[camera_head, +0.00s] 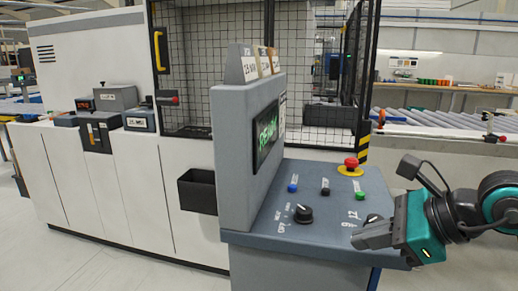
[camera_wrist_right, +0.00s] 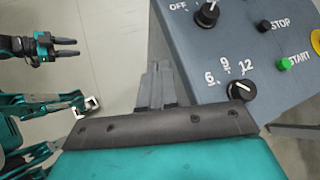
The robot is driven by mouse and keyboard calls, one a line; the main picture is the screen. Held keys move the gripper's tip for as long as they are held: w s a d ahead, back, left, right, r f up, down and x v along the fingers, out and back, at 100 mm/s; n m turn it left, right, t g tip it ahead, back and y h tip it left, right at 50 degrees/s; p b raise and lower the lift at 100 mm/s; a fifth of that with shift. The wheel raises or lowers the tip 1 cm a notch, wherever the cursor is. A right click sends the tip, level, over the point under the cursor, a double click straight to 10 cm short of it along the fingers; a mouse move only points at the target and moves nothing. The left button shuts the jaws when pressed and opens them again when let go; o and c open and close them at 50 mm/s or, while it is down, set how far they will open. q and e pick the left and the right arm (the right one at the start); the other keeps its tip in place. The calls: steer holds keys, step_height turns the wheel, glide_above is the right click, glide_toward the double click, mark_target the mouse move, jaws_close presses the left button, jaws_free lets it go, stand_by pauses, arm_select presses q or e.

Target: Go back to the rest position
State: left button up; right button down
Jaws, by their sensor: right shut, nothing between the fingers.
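My right gripper (camera_head: 358,238) comes in from the right in the head view, at the front right corner of the grey control console (camera_head: 262,225). Its fingers are together and hold nothing. In the right wrist view the shut fingers (camera_wrist_right: 157,85) point past the console's edge, over the floor, to the left of the 6-9-12 knob (camera_wrist_right: 241,90). In the head view that knob (camera_head: 373,219) is close beside the fingers; contact cannot be told. My left gripper (camera_wrist_right: 70,47) shows only in the right wrist view, at upper left, with a gap between its fingers and nothing in it.
The console carries a red emergency button (camera_head: 351,163), a green start button (camera_head: 360,195), an off knob (camera_head: 302,214) and a screen (camera_head: 267,135). A black bin (camera_head: 197,190) hangs on the white machine (camera_head: 140,180). Roller conveyors (camera_head: 440,120) stand behind.

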steer(key=s+a+m+y, duration=0.3)
steer(key=a+m+y, duration=0.6)
steer(key=y, duration=0.1)
steer(key=w+d+f+m+t+h, duration=0.1)
steer(key=d+f+m+t+h, duration=0.45)
steer(key=m, duration=0.75)
steer(key=w+d+f+m+t+h, duration=0.15)
steer(key=f+m+t+h, duration=0.4)
steer(key=f+m, duration=0.6)
arm_select(q)
steer(key=shift+w+a, duration=0.15)
arm_select(e)
steer(key=s+d+f+m+g+h, duration=0.1)
steer(key=s+f+m+g+h, duration=0.1)
steer(key=s+f+m, duration=0.4)
steer(key=s+d+f+m+g+h, duration=0.1)
steer(key=s+f+m+g+h, duration=0.2)
steer(key=s+f+m, duration=0.3)
step_height(320, 180, down, 5)
steer(key=shift+s+f+m+g, duration=0.1)
steer(key=shift+s+m+g, duration=0.1)
steer(key=shift+m+g, duration=0.7)
arm_select(q)
steer(key=shift+w, duration=0.15)
